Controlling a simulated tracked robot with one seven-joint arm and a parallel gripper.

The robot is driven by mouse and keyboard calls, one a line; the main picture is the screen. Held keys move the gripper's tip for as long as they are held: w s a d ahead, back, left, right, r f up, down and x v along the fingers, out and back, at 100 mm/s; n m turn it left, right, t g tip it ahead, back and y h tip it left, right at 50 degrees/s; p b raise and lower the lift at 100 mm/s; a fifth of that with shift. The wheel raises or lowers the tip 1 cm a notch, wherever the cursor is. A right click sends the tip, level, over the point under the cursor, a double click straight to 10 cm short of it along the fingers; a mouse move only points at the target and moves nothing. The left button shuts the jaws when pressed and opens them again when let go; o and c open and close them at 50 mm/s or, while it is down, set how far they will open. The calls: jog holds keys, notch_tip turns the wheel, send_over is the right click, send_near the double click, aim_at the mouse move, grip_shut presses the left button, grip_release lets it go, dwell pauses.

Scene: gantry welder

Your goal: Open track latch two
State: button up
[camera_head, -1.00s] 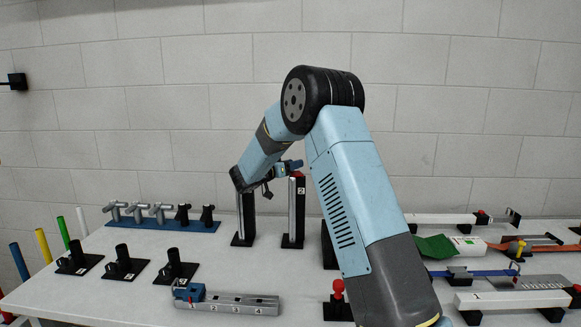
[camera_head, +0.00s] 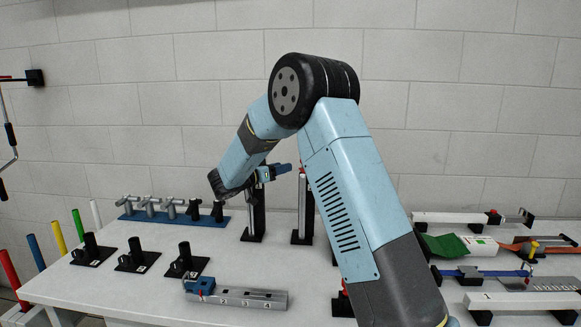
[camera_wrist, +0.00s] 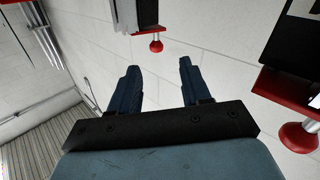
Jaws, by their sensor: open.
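Two upright black track posts with metal rails stand at the back of the table in the head view: a left one (camera_head: 257,216) and a right one (camera_head: 308,212). The right post has red at its top; its number is hidden now, but a 2 showed on it earlier. My gripper (camera_head: 274,172) is beside the upper part of these posts, partly hidden by my arm. In the wrist view my gripper (camera_wrist: 160,66) is open, with nothing between its blue fingers. A red knob (camera_wrist: 156,45) shows just beyond the fingertips, and a larger red knob (camera_wrist: 300,136) at the right.
A numbered rail with a blue slider (camera_head: 238,297) lies at the front of the table. Black sockets (camera_head: 137,258) and a blue rack (camera_head: 170,216) stand at the left. Long white and blue fixtures (camera_head: 520,301) fill the right side. The wall is behind.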

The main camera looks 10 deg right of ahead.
jog(key=shift+v, duration=1.35)
jog(key=shift+r, duration=0.1)
notch_tip(320, 180, up, 13)
jog(key=n+t+y, duration=0.4)
jog(key=t+y, duration=0.3)
jog(key=y, duration=0.1)
jog(key=s+r+n+y, duration=0.4)
jog(key=s+y, duration=0.4)
jog(key=s, duration=0.2)
jog(key=s+d+f+g, duration=0.3)
jog(key=s+f, duration=0.1)
jog(key=s, duration=0.8)
jog(key=s+d+f+n+g, duration=0.1)
jog(key=s+d+f+g, duration=0.2)
jog(key=s, duration=0.9)
jog(key=s+d+f+g, duration=0.3)
jog(key=s+f, duration=0.3)
jog(key=s, duration=0.6)
jog(key=shift+s+d+n+g, duration=0.25)
jog(key=shift+s+n+g, duration=0.15)
jog(key=shift+g, duration=0.3)
